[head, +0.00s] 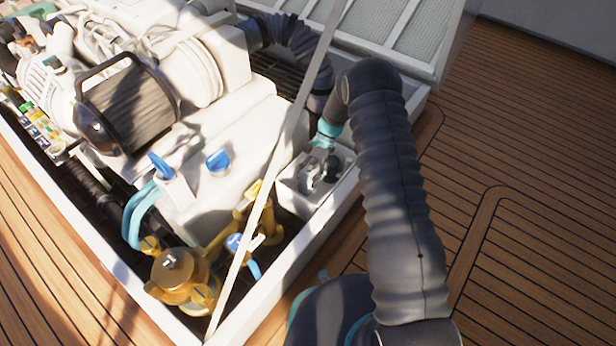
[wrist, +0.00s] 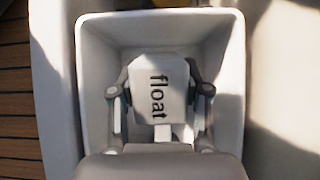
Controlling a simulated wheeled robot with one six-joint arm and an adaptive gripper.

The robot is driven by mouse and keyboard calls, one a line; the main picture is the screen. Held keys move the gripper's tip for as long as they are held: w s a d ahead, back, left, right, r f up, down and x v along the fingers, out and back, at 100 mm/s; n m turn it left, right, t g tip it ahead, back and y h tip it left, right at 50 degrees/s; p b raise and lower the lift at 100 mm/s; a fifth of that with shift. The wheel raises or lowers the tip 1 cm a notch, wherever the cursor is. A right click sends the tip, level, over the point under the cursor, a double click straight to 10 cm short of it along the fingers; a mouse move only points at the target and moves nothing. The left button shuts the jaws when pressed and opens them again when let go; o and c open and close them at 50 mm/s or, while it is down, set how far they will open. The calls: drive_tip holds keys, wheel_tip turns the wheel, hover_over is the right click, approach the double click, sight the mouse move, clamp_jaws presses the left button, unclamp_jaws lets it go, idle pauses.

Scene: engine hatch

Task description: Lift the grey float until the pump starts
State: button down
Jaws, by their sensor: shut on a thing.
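The grey float (wrist: 158,92), marked "float", sits inside a white open-topped box in the wrist view. My gripper (wrist: 160,98) reaches down into the box with one finger on each side of the float, shut on it. In the head view my gripper (head: 322,172) is at the small white box (head: 290,190) in the hatch's right corner. The float is hard to make out there among the fingers. I cannot tell how far the float stands above the box floor.
A white engine (head: 235,150) with a dark round filter (head: 125,105) fills the hatch. A brass strainer (head: 180,275) stands at the front. A pale strut (head: 270,180) crosses the view left of my arm. Open wooden deck (head: 540,170) lies to the right.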

drive_tip(key=shift+w+d, duration=0.1)
drive_tip(key=shift+w, duration=0.2)
drive_tip(key=c, duration=0.6)
unclamp_jaws()
drive_tip(key=shift+o, duration=0.4)
drive_tip(key=shift+s, duration=0.1)
drive_tip(key=v, duration=1.2)
